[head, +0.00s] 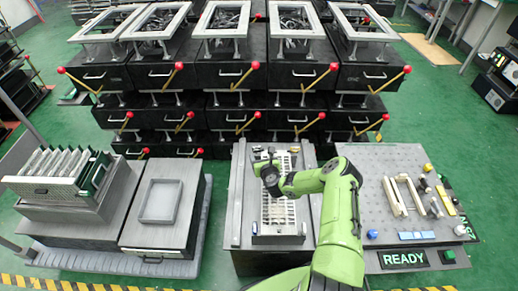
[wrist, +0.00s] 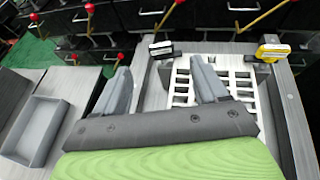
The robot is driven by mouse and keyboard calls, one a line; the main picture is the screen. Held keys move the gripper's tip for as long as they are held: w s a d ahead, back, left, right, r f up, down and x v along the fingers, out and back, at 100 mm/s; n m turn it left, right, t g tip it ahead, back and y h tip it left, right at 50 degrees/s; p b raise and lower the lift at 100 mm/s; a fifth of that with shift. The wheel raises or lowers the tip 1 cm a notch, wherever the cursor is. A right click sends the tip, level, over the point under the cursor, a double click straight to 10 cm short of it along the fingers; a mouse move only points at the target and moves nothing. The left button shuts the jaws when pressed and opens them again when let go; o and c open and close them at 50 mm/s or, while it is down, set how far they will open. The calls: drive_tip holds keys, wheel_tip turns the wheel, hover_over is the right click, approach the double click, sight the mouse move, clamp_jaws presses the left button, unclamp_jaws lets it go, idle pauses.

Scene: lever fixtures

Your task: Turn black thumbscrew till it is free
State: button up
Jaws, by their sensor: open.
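A small black part (wrist: 162,48) with a pale marking, likely the black thumbscrew, sits at the far left corner of the slotted light panel (wrist: 240,88) in the wrist view. My gripper (wrist: 158,75) is open, with its two grey fingers apart and nothing seen between them. The black part shows beyond the fingertips, in the gap between them, and appears untouched. In the head view my gripper (head: 266,170) is over the far left part of the slotted panel (head: 279,208). My wrist hides part of that fixture, and the thumbscrew is too small to make out there.
A yellow-and-black part (wrist: 272,48) sits at the panel's far right. A grey open tray (head: 162,200) is on the left bench. A pegboard table (head: 405,165) with loose parts and a READY sign (head: 404,259) stands right. Racks with red-knobbed levers (head: 255,65) stand behind.

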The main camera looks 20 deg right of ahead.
sight(257, 148)
drive_tip(key=b+x, duration=0.1)
drive_tip(key=x, duration=0.2)
drive_tip(key=b+x, duration=0.2)
drive_tip(key=x, duration=0.1)
drive_tip(key=b+x, duration=0.2)
drive_tip(key=x, duration=0.2)
drive_tip(key=shift+f, duration=0.25)
drive_tip(key=shift+w, duration=0.25)
drive_tip(key=shift+r, duration=0.1)
drive_tip(key=c, duration=1)
drive_tip(key=shift+o, duration=0.2)
